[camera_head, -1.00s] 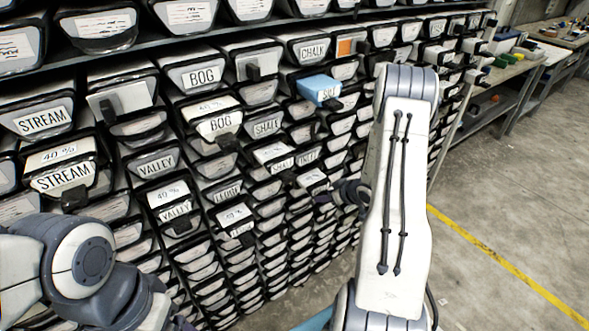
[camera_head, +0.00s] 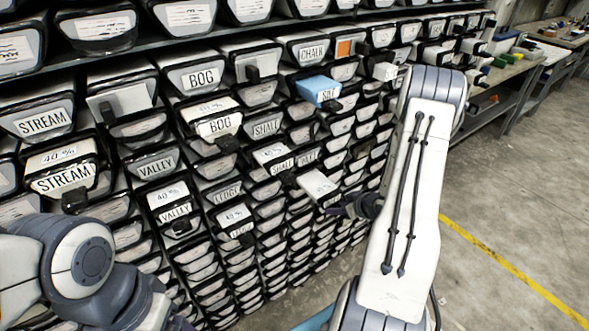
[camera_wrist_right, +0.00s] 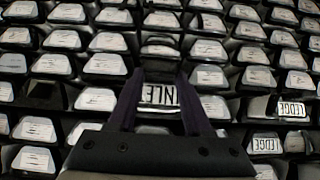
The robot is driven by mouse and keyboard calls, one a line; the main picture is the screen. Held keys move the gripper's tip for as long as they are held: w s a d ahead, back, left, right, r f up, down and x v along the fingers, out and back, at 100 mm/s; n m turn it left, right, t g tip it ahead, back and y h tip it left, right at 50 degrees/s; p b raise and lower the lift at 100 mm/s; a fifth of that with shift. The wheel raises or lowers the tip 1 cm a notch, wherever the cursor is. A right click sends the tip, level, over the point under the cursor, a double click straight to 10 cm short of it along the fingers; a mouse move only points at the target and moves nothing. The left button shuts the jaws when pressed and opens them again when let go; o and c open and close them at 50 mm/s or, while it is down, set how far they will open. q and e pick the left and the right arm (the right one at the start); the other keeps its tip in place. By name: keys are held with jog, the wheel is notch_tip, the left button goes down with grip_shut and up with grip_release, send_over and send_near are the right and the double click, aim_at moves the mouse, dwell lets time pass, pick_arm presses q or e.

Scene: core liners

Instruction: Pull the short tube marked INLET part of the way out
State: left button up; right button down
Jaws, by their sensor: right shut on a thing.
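The short INLET tube (camera_head: 318,184) is pale and sticks out from the rack in the middle of the head view, its front end angled toward my right gripper. My right gripper (camera_head: 345,208) is at that front end, partly hidden by my own arm. In the right wrist view, its two dark fingers (camera_wrist_right: 158,112) flank a white label (camera_wrist_right: 160,95) with the letters "NLE" showing. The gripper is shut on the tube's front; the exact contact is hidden.
Neighbouring tubes stick out too: BOG (camera_head: 218,125), STREAM (camera_head: 62,180), VALLEY (camera_head: 174,212) and a light-blue box (camera_head: 318,89) by SILT. LEDGE tubes (camera_wrist_right: 290,108) sit at right in the wrist view. The floor (camera_head: 510,215) right of my arm is clear.

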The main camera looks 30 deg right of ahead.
jog(key=shift+s+d, duration=0.2)
jog(key=shift+s, duration=2.05)
jog(key=shift+c, duration=1.2)
grip_release()
jog(key=p+v, duration=0.1)
jog(key=v, duration=1)
jog(key=w+a+r+n+g+h, duration=0.2)
jog(key=w+a+r+g, duration=0.15)
jog(key=w+a, duration=0.45)
jog(key=w+a+r+n, duration=0.15)
jog(key=a+r, duration=0.35)
jog(key=a, duration=0.5)
jog(key=s+a+r+n+g+y, duration=0.1)
jog(key=s+a+r+g, duration=0.1)
jog(key=s+a, duration=0.7)
jog(key=s+a+r+n+g+y, duration=0.1)
jog(key=s+a+r+n+g, duration=0.1)
jog(key=s+a, duration=0.8)
notch_tip(320, 180, up, 3)
jog(key=a+g, duration=0.1)
jog(key=a, duration=0.1)
jog(key=shift+a, duration=0.3)
